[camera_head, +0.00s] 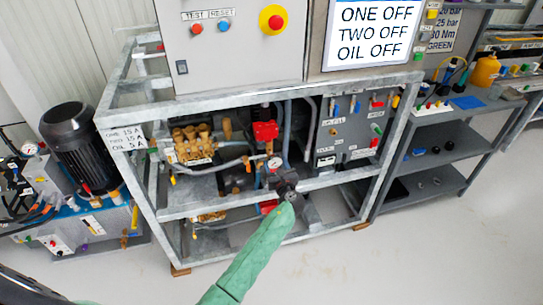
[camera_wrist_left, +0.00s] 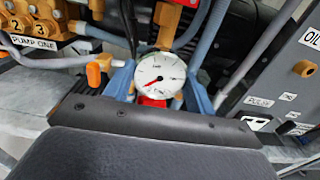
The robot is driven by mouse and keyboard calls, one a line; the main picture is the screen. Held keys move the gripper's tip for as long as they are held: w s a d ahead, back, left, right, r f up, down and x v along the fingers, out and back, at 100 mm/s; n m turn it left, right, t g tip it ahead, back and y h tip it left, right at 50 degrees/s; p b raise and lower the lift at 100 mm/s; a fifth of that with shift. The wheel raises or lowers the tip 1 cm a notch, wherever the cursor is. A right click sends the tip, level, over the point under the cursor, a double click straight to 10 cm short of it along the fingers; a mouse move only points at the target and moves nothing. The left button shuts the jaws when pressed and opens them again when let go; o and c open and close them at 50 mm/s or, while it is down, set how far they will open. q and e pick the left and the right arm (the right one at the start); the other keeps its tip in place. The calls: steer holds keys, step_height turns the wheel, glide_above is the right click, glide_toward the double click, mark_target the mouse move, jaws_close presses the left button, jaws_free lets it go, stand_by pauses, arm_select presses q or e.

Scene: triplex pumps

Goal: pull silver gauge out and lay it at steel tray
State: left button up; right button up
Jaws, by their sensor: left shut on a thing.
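The silver gauge (camera_wrist_left: 160,76) has a round white dial with a red needle. It faces the camera in the left wrist view, between the two blue fingers of my left gripper (camera_wrist_left: 160,85). The fingers are shut on it, one at each side, with red just below the dial. In the head view the gauge (camera_head: 274,162) is small, at the front of the pump frame, just beyond my left gripper (camera_head: 272,172). The gauge's lower end is hidden. The steel tray cannot be made out for certain. My right gripper is not in view.
The galvanized frame (camera_head: 330,182) has rails around the pump bay. A brass pump head (camera_head: 193,143) is left of the gauge, and a grey valve panel (camera_head: 350,125) is right. Hoses run close by. A grey shelf unit (camera_head: 440,160) stands at right. The floor in front is clear.

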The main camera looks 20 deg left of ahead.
mark_target(275, 163)
arm_select(q)
steer(key=shift+p+v, duration=0.8)
steer(key=shift+v, duration=1.4)
